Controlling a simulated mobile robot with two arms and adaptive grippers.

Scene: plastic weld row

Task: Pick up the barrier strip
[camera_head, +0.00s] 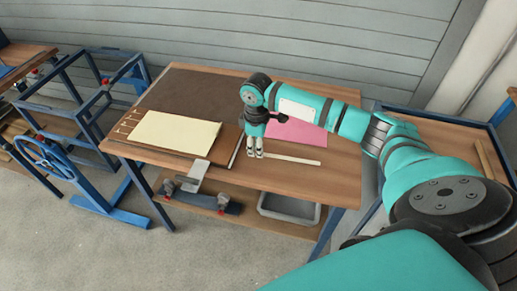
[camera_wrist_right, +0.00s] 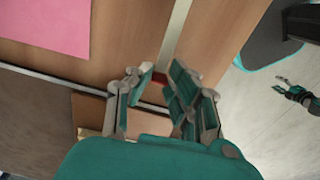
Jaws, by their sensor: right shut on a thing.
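The barrier strip, a thin pale cream bar (camera_head: 295,160), lies along the front part of the wooden table. My right gripper (camera_head: 255,154) points down at its left end and is shut on it. In the right wrist view the strip (camera_wrist_right: 178,38) runs away from between the fingers (camera_wrist_right: 160,90), which hide its near end. A small red patch shows between these fingers. My left gripper (camera_wrist_right: 283,84) is small at the right of the wrist view, with its fingers apart and nothing between them; it is not in the head view.
A cream sheet (camera_head: 173,132) lies on the table's left, beside a dark board (camera_head: 200,92). A pink sheet (camera_head: 297,131) lies behind the strip. A grey bin (camera_head: 288,209) sits on the shelf below. Bare wood (camera_head: 335,188) shows at the table's front right.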

